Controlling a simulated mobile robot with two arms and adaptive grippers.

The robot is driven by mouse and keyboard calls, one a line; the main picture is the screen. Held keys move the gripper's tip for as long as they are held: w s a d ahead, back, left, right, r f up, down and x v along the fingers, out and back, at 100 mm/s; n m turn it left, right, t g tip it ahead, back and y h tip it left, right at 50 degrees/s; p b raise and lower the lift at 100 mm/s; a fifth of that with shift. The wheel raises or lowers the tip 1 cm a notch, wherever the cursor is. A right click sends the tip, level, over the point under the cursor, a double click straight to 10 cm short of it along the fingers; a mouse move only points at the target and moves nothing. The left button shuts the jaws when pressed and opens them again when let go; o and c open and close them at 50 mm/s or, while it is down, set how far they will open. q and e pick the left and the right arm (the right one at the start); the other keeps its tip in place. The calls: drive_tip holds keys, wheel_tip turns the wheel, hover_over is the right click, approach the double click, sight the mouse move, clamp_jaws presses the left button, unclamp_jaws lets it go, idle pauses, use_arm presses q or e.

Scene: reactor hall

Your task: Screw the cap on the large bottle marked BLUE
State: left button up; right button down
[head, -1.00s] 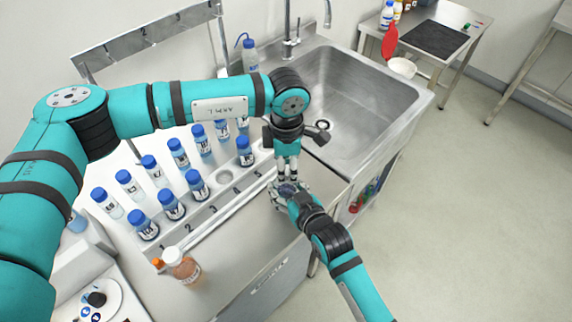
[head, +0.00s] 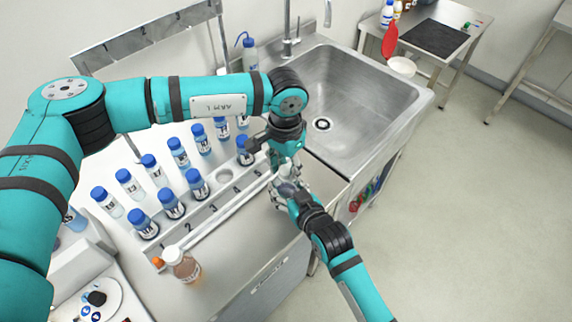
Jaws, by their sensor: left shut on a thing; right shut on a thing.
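My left gripper (head: 283,164) points down, shut on what seems to be a cap, mostly hidden by the fingers. My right gripper (head: 286,188) comes up from below right and is shut on what seems to be a bottle, directly under the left gripper. The two grippers nearly meet above the front edge of the counter, right of the rack. Fingers hide most of the held things, so no marking can be read and I cannot tell how the cap sits.
A white rack (head: 213,214) holds several blue-capped bottles, with an empty hole on its front row. A brown bottle (head: 184,267) and a small orange cap (head: 158,262) are at the counter's front. A steel sink (head: 352,105) lies behind right. A wash bottle (head: 249,55) stands beside it.

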use_arm(q)
drive_tip(key=m, duration=0.4)
drive_tip(key=o, duration=0.7)
drive_tip(key=shift+r, duration=0.15)
drive_tip(key=shift+r, duration=2.1)
drive_tip(key=shift+c, duration=0.4)
